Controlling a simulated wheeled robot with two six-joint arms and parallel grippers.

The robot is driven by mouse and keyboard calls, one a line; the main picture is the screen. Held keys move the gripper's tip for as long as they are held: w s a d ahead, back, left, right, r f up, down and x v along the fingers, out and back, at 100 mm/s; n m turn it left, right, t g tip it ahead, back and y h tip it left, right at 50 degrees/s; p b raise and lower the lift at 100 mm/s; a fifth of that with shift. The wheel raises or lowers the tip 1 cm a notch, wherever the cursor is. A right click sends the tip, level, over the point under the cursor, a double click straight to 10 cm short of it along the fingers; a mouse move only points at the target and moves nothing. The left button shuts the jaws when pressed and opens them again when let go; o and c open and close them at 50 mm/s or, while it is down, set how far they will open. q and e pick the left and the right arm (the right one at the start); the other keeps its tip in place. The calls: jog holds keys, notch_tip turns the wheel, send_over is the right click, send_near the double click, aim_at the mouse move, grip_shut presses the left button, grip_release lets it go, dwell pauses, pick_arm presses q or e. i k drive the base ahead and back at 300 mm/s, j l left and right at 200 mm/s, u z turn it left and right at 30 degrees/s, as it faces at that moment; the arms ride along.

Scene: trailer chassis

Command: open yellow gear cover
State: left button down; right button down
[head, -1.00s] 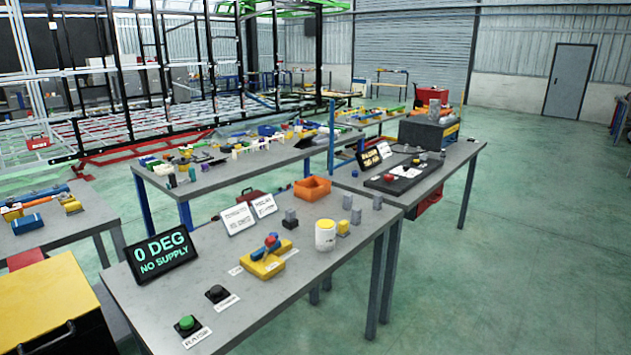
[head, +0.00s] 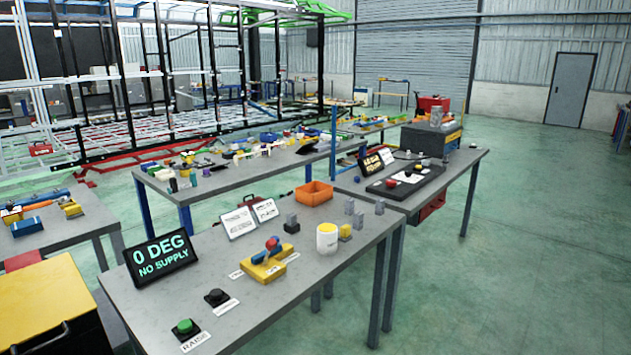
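Two yellow things are near me in the head view, and I cannot tell for sure which is the gear cover. One is a flat yellow lid (head: 45,300) on a dark box at the lower left, with a dark curved handle at its front; it looks closed. The other is a small yellow fixture (head: 268,265) with a blue and red part on top, on the near grey table. Neither of my grippers is in view.
Open green floor (head: 540,260) lies to the right.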

aim_at(37, 298)
jog(key=u, duration=1.6)
